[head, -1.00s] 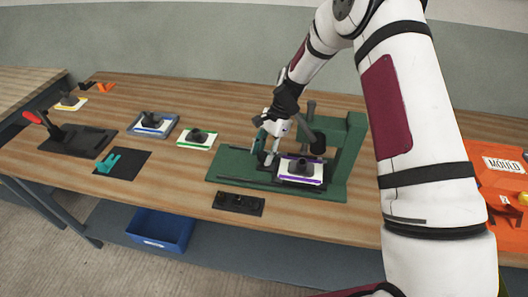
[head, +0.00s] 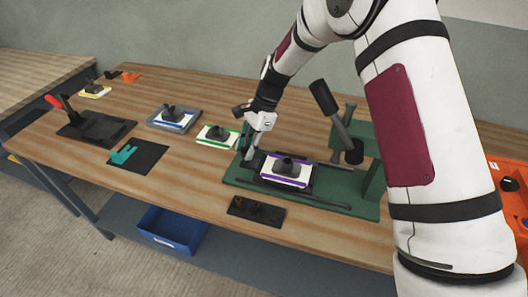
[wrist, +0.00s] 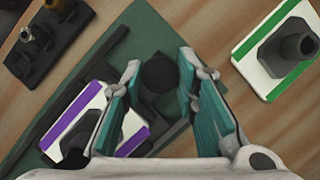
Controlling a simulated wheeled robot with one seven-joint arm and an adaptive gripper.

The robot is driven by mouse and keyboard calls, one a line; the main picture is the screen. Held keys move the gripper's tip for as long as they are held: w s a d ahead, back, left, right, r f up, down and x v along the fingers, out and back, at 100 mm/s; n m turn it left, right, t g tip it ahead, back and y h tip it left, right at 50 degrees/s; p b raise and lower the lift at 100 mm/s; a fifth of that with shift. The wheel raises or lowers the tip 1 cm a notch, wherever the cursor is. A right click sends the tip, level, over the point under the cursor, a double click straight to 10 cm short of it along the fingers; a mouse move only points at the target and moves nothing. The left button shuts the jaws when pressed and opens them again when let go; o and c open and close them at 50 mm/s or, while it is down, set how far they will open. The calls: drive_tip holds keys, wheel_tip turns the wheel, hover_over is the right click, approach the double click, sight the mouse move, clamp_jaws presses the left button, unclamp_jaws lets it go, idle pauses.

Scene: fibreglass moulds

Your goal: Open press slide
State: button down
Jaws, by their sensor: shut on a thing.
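The green press (head: 330,208) stands on the bench in the head view. Its slide carries a white mould with purple edges and a dark block on top (head: 287,168). The mould sits on the left part of the press base, clear of the dark press head (head: 353,152). My gripper (head: 250,155) is at the left end of the slide. In the wrist view, my teal-padded fingers (wrist: 158,85) are on either side of a round black knob (wrist: 158,73) and shut on it. The purple-edged mould also shows in the wrist view (wrist: 130,128), left of the fingers.
A green-edged mould (head: 217,135) lies close left of my gripper. A black fixture (head: 257,209) lies in front of the press. A blue-grey tray (head: 152,121), a black plate with a red-handled clamp (head: 95,128) and a teal part (head: 123,154) are further left.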

drive_tip(key=shift+w+a, duration=0.1)
drive_tip(key=shift+a, duration=0.15)
drive_tip(key=c, duration=1.3)
unclamp_jaws()
drive_tip(key=shift+r, duration=0.15)
drive_tip(key=v, duration=1.1)
drive_tip(key=shift+d+r, duration=0.15)
drive_tip(key=shift+r, duration=0.2)
